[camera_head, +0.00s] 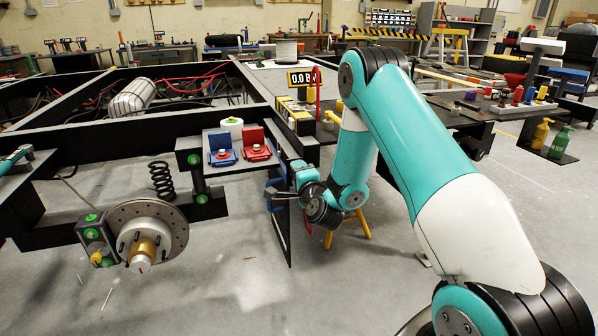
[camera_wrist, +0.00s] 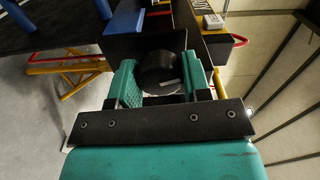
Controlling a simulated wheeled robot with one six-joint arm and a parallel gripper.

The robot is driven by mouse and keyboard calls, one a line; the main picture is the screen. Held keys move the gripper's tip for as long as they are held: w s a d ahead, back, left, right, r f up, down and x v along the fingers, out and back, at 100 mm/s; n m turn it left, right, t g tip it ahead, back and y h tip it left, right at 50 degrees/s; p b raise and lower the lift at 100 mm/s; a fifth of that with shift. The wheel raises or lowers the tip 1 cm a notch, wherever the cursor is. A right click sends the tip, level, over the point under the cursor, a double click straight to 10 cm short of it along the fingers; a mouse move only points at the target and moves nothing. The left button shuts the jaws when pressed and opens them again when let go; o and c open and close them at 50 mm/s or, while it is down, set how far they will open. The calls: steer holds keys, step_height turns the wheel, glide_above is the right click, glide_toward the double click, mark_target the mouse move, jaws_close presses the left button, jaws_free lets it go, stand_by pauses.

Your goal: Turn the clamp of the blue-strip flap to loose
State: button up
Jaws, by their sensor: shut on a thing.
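The clamp's round black knob (camera_wrist: 158,73) with a short pale mark shows in the wrist view, between the two green fingers of my gripper (camera_wrist: 160,84). The fingers are shut on it from both sides. A blue strip (camera_wrist: 122,18) shows at the top left of the wrist view, beside a dark panel. In the head view, my gripper (camera_head: 283,194) is at the chassis edge beside a thin dark hanging flap (camera_head: 285,240). My fingers and wrist hide the clamp there, and I cannot read its setting.
A blue clamp (camera_head: 222,157) and a red clamp (camera_head: 257,152) stand on a bracket left of my gripper. A brake disc (camera_head: 170,228) and a black spring (camera_head: 162,181) are further left. A display (camera_head: 302,78) stands behind. The floor below is open.

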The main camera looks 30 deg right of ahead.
steer(key=n+p, duration=0.2)
steer(key=n, duration=0.2)
steer(key=shift+n, duration=0.3)
steer(key=n+p, duration=0.2)
steer(key=n, duration=0.1)
steer(key=shift+s+n+p, duration=0.1)
steer(key=shift+n+p, duration=0.2)
steer(key=shift+p, duration=0.05)
steer(key=n+p, duration=0.2)
steer(key=n, duration=0.2)
steer(key=shift+n+p, duration=0.7)
steer(key=shift+n, duration=0.5)
steer(key=shift+f, duration=0.1)
steer(key=o, duration=0.9)
